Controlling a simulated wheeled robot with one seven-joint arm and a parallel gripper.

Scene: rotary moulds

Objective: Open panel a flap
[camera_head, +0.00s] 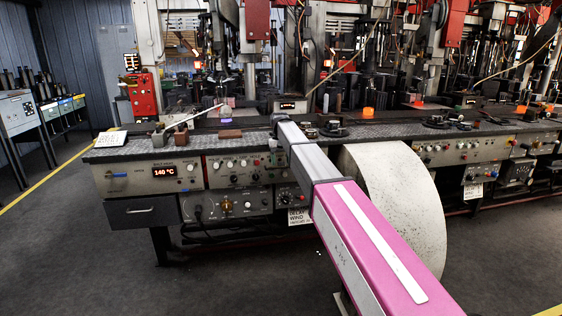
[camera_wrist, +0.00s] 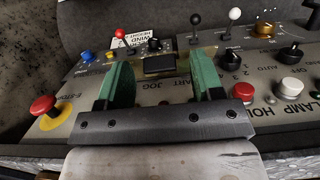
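In the wrist view, my gripper (camera_wrist: 162,78) has two green fingers set wide apart with nothing held between them. They are over a sloped grey control panel (camera_wrist: 255,75). A small dark rectangular piece (camera_wrist: 159,64) on a yellowish plate shows between the fingertips; it looks like a flap or cover lying flat. Whether the fingers touch the panel, I cannot tell. In the head view, my arm reaches to the bench and hides the gripper and that piece.
Around the fingers are a red mushroom button (camera_wrist: 44,106), a black lever (camera_wrist: 195,20), a white-knobbed lever (camera_wrist: 234,14), a black knob (camera_wrist: 230,60) and a red button (camera_wrist: 243,92). In the head view, a long bench (camera_head: 240,146) runs across, with a large pale curved guard (camera_head: 405,190) beside my arm.

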